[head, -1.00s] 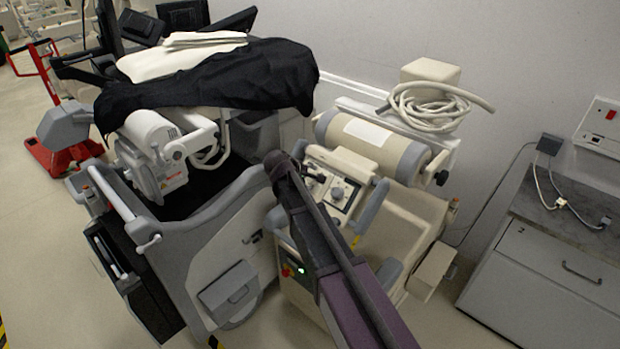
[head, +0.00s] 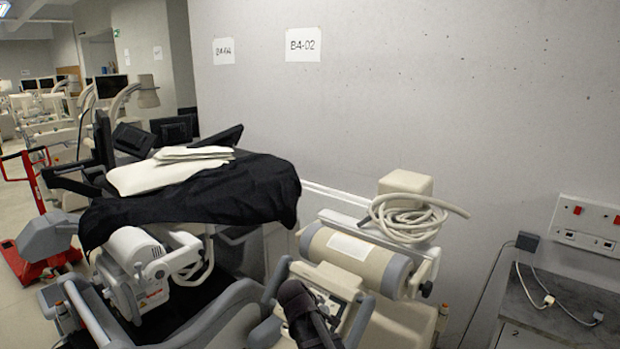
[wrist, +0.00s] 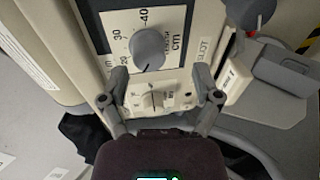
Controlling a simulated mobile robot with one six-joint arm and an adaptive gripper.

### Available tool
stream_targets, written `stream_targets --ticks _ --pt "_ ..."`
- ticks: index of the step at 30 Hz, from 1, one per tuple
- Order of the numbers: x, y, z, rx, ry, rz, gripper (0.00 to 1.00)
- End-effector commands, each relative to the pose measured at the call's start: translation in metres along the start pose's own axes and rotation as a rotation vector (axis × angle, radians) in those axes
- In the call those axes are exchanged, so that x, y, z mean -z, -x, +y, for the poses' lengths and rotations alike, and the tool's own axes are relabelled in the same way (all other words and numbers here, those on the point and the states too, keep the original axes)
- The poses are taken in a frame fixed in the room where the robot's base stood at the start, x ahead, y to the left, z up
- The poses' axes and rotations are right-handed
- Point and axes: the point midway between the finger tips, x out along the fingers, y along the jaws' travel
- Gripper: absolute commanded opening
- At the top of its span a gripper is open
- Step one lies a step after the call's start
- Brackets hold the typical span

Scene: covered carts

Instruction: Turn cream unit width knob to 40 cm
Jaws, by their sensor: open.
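The cream unit (head: 403,326) stands against the wall in the head view, with a cream-and-grey cylinder across its top. A smaller dial (wrist: 153,98) shows between the fingers. In the head view my arm's dark end covers part of the control panel (head: 330,280).
A grey cart with a black cover (head: 215,195) stands to the left of the cream unit. A coiled cream hose (head: 410,215) lies on top at the back. A grey-topped cabinet (head: 545,315) is at the right. A grey lever knob (wrist: 250,14) is right of the panel.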

Motion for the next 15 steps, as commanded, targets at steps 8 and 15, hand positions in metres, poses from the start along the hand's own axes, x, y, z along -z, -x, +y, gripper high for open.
stream_targets --ticks 8,15 --pt "-0.098 0.006 -0.022 0.173 -0.291 -0.028 0.81" --pt "-0.161 -0.017 -0.051 0.338 -0.566 -0.141 0.81"
